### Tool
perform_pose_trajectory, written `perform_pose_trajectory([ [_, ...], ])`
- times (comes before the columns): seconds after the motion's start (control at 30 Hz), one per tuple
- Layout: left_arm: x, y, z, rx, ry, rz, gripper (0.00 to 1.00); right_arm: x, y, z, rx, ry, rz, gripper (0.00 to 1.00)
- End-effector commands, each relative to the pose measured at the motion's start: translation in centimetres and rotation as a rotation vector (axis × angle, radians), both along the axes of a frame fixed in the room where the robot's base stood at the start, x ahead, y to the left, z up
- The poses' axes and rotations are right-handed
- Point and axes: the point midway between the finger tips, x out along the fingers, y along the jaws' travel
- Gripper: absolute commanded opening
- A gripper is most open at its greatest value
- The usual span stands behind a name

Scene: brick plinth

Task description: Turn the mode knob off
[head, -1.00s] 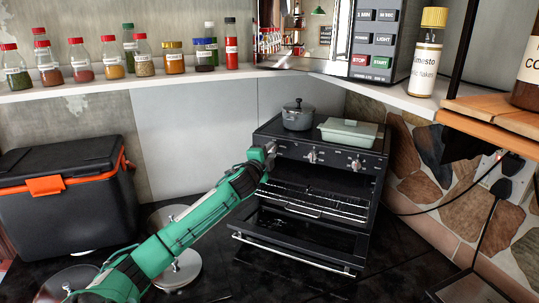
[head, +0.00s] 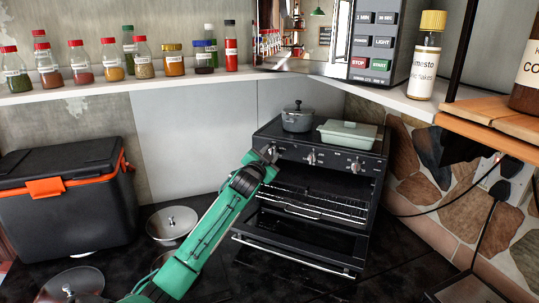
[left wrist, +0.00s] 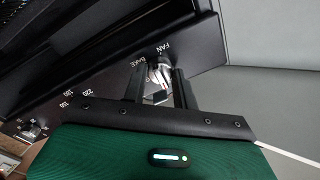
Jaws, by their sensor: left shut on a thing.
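The black toaster oven (head: 335,178) stands on the counter with its door down. My left gripper (head: 268,153) is at the left-most knob on its front panel. In the left wrist view my left gripper (left wrist: 158,85) has its two dark fingers on either side of the pale metal mode knob (left wrist: 158,68), shut on it. The words FAN and BAKE show beside this knob. The fingers and hand hide part of it, so its exact pointing is hard to tell. My right gripper is not in view.
The middle knob (head: 311,157) and right knob (head: 355,166) are free. A grey pot (head: 298,118) and a pale green dish (head: 348,133) stand on the oven. The lowered door (head: 295,245) juts forward below my arm. A black cooler (head: 65,210) is at the left.

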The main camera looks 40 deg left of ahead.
Motion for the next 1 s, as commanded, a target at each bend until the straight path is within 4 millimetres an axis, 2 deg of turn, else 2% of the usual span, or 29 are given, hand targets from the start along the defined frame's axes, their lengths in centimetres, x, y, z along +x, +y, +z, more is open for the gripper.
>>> perform_pose_trajectory([
  [0.63,0.00,0.00,-0.10,-0.054,-0.015,0.001,0.06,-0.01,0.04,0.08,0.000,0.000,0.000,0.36],
  [0.67,0.00,0.00,-0.10,-0.054,-0.015,0.001,0.30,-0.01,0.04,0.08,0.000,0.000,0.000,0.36],
  [0.77,0.01,-0.01,-0.09,-0.054,-0.015,0.001,0.50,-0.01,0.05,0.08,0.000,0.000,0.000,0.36],
  [1.0,0.01,-0.01,-0.06,-0.053,-0.015,0.000,0.50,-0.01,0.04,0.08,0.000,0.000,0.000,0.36],
])
